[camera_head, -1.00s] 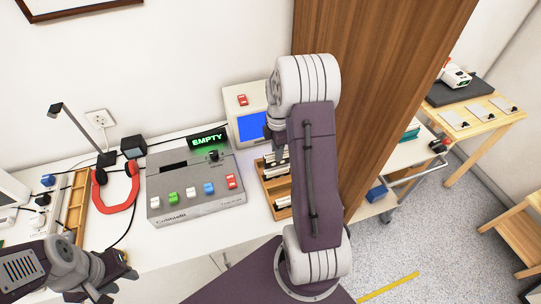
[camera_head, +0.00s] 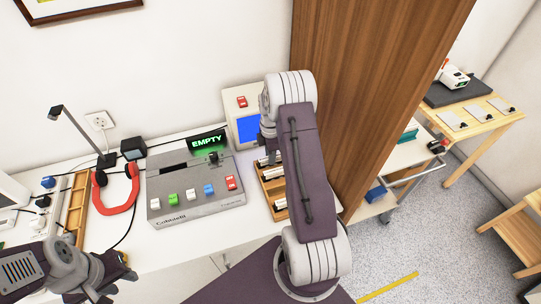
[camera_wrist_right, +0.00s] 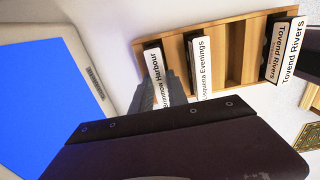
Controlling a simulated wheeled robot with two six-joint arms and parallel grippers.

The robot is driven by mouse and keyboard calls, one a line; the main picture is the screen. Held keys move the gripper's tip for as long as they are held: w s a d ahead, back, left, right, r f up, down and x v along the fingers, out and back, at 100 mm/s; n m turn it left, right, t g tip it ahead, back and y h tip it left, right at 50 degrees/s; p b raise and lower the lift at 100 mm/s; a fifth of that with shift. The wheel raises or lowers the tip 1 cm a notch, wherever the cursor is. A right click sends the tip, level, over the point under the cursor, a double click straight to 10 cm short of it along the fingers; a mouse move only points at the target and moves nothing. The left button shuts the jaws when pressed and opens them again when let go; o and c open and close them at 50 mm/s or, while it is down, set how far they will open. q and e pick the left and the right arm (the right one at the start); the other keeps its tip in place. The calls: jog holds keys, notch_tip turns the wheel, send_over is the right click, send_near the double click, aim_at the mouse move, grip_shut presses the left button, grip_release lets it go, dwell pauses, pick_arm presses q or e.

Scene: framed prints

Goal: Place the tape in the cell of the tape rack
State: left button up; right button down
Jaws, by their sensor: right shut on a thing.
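The wooden tape rack (camera_head: 272,195) stands on the white desk, partly hidden behind my right arm. In the right wrist view the rack (camera_wrist_right: 233,62) holds black tapes with white labels: "Lisponna Evenings" (camera_wrist_right: 201,68) in the middle and "Tovend Rivers" (camera_wrist_right: 290,50) at the right end, with bare slots between. My right gripper (camera_wrist_right: 172,92) is shut on the tape with a label ending in "Harbour" (camera_wrist_right: 157,72), at the rack's left end. Whether this tape is fully seated is hidden. My left gripper (camera_head: 122,268) is low at the left, away from the rack; its opening is unclear.
A grey player (camera_head: 195,185) with coloured buttons and an "EMPTY" sign (camera_head: 208,142) is left of the rack. A blue-screened monitor (camera_head: 247,128) stands behind the rack. Red headphones (camera_head: 130,195) lie further left. A brown wooden panel (camera_head: 360,80) rises close to the right.

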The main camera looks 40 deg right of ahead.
jog(key=c, duration=1.3)
grip_release()
jog(key=shift+f, duration=0.15)
notch_tip(320, 180, up, 12)
jog(key=s+a+f+m+t, duration=0.1)
jog(key=s+a+m, duration=1.3)
jog(key=a, duration=0.5)
jog(key=shift+s+a+f+m, duration=0.2)
jog(key=shift+s+f+m, duration=0.15)
jog(key=shift+s, duration=0.45)
jog(key=shift+a, duration=0.1)
